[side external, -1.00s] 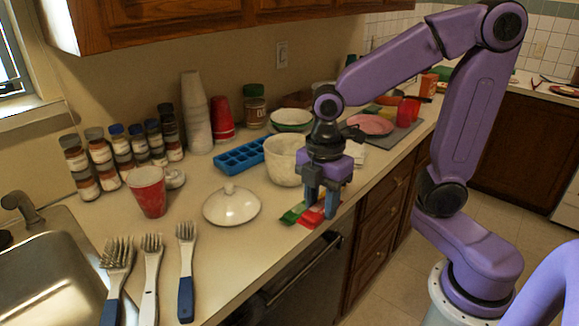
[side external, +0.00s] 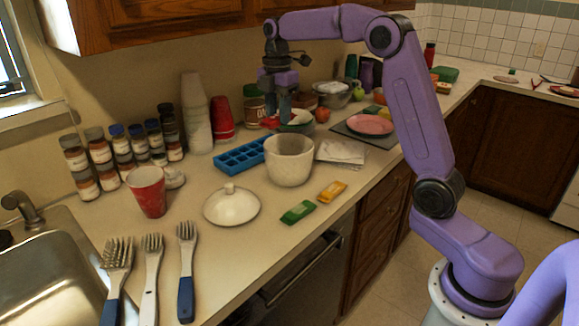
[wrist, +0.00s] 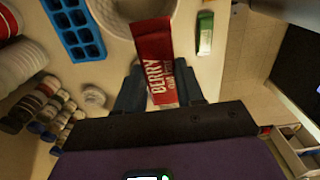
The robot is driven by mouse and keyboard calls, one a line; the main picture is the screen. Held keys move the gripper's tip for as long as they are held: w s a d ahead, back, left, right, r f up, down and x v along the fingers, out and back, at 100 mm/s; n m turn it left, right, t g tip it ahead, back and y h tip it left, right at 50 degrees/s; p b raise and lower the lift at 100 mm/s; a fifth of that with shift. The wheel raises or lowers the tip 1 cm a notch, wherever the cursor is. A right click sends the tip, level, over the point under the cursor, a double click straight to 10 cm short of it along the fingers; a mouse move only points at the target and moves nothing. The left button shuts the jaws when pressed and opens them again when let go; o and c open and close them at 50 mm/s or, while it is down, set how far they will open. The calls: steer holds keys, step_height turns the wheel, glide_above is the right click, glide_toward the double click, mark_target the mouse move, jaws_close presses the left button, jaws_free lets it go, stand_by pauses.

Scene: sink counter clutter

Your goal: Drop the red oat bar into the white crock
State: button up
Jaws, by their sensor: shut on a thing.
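The red oat bar (side external: 269,123) is held between the fingers of my gripper (side external: 279,118), raised well above the counter. In the wrist view the bar (wrist: 155,55) shows "BERRY" lettering and sticks out from the shut fingers (wrist: 160,88). The white crock (side external: 289,164) stands upright and open on the counter. In the side view my gripper appears above and behind it. In the wrist view the crock (wrist: 103,14) is at the top edge, partly cut off and partly hidden by the bar. Its white lid (side external: 231,207) lies on the counter to its front left.
A green bar (side external: 298,212) and a yellow bar (side external: 331,191) lie in front of the crock. A blue ice tray (side external: 238,158) is on its left, a folded cloth (side external: 342,152) on its right. Cups and a jar (side external: 254,107) stand behind. A bowl (side external: 297,121) is beyond the crock.

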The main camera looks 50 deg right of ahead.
steer(key=w+d, duration=0.3)
steer(key=d, duration=0.6)
steer(key=shift+d+f, duration=0.1)
steer(key=shift+f, duration=2.4)
steer(key=o, duration=1.1)
steer(key=shift+r, duration=0.1)
step_height(320, 180, up, 12)
